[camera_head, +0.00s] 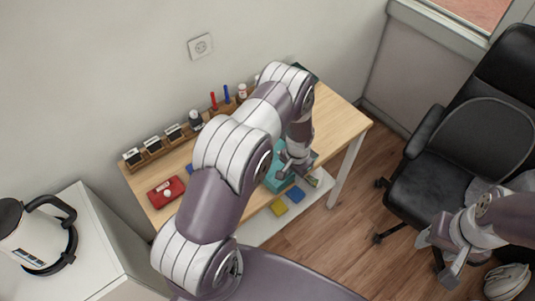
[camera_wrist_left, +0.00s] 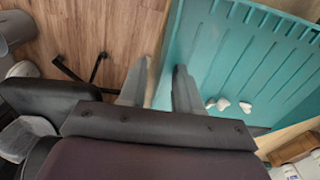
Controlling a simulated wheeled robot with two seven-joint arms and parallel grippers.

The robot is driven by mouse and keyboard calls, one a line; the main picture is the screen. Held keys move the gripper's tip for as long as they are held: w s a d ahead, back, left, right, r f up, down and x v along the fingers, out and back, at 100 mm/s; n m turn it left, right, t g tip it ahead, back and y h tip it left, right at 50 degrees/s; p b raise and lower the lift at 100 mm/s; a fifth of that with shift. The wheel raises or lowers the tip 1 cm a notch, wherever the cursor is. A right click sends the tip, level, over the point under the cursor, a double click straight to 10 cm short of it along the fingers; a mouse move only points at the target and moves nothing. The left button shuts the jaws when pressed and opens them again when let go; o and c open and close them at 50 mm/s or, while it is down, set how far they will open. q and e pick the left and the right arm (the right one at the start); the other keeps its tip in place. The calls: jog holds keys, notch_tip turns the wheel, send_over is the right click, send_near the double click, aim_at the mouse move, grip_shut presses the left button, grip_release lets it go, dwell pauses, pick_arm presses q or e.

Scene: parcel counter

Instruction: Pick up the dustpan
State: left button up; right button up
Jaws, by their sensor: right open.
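The teal dustpan (camera_head: 272,181) lies at the table's front right, partly hidden behind my left arm. In the left wrist view its ribbed pan (camera_wrist_left: 245,60) fills the upper right, with a few small white bits on it. My left gripper (camera_head: 293,172) is at the dustpan, pointing down. In the left wrist view its two fingers (camera_wrist_left: 166,85) stand apart, one over the pan and one over the floor side, with the pan's edge running between them. Whether they touch it is unclear. My right gripper (camera_head: 438,256) is open and empty, over the floor by the chair.
The wooden table (camera_head: 338,122) carries a red box (camera_head: 166,192) and a rack of small items along the wall. Yellow (camera_head: 279,207) and blue (camera_head: 295,194) pieces lie near its front edge. A black chair (camera_head: 455,150) stands right. A kettle (camera_head: 38,238) is at left.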

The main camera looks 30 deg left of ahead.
pick_arm(q)
grip_shut()
jog(key=shift+r, duration=0.1)
